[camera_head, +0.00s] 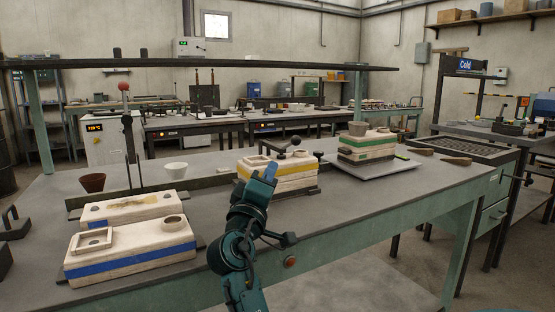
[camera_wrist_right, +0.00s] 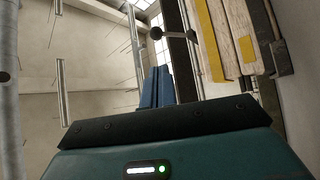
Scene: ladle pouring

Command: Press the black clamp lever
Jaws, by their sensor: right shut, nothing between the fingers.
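The black clamp lever (camera_head: 284,147) lies over the yellow-striped mould block (camera_head: 280,179), with a dark ball knob at its raised end. In the right wrist view the lever (camera_wrist_right: 172,33) shows as a dark bar with a round ball, beside the mould block (camera_wrist_right: 222,45). My right gripper (camera_head: 271,169) is in front of the block, its blue fingers together and empty. In the right wrist view the closed fingers (camera_wrist_right: 157,84) point towards the lever, with a gap that I cannot measure. My left gripper is not in view.
A blue-striped mould (camera_head: 130,262) lies at the front left of the bench. A green-striped mould (camera_head: 366,151) stands on a grey plate (camera_head: 400,168) to the right. Bare bench lies right of my arm.

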